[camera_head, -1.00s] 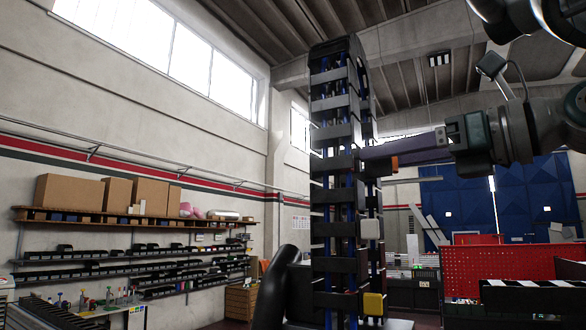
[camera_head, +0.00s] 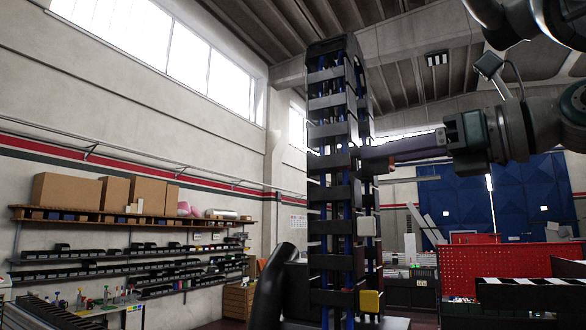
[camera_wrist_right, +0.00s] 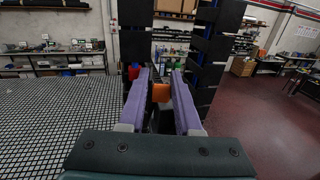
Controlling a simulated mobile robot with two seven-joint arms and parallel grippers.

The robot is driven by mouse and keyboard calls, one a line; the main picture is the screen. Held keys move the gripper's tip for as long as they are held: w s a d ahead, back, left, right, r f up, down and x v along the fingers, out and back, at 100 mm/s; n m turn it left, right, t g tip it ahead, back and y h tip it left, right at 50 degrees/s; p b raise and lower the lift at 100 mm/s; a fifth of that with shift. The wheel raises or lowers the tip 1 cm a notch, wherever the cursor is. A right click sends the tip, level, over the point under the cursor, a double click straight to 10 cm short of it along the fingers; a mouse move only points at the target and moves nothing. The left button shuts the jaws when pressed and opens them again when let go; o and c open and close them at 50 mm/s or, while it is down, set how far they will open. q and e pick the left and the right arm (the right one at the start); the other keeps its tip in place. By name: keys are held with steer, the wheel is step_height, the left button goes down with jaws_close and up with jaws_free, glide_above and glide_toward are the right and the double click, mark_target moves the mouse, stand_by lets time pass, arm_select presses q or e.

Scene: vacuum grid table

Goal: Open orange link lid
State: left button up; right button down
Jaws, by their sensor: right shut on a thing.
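A tall black cable chain (camera_head: 333,190) with blue cables inside stands upright in the middle of the head view. The orange link lid (camera_wrist_right: 161,92) shows in the right wrist view between the tips of my two purple fingers. In the head view only a small orange patch (camera_head: 391,163) shows beside the fingers. My right gripper (camera_wrist_right: 160,84) comes in from the right and is shut on the orange link lid, at mid-height of the chain. Whether the lid is hinged away from its link cannot be told. My left gripper is not in view.
A grey lid (camera_head: 367,227) and a yellow lid (camera_head: 370,301) sit lower on the chain. A gridded table (camera_wrist_right: 60,125) lies left in the wrist view, with open red floor (camera_wrist_right: 260,110) at right. A red perforated panel (camera_head: 483,269) stands at the right.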

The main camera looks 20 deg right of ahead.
steer(key=shift+w+d+f+n+g+y+b, duration=0.15)
steer(key=shift+w+d+n+g+y+b, duration=0.25)
steer(key=shift+y, duration=0.3)
steer(key=shift+n+g+y, duration=0.3)
steer(key=shift+n+y, duration=0.2)
steer(key=n+g+y+p, duration=0.1)
steer(key=n+g+y, duration=0.1)
steer(key=y, duration=0.1)
steer(key=shift+w+d+n+g+p, duration=0.2)
steer(key=shift+w+n+g+p, duration=0.1)
steer(key=shift+w+g+p, duration=0.1)
steer(key=c, duration=0.7)
jaws_free()
steer(key=shift+a, duration=0.1)
steer(key=shift+s, duration=0.1)
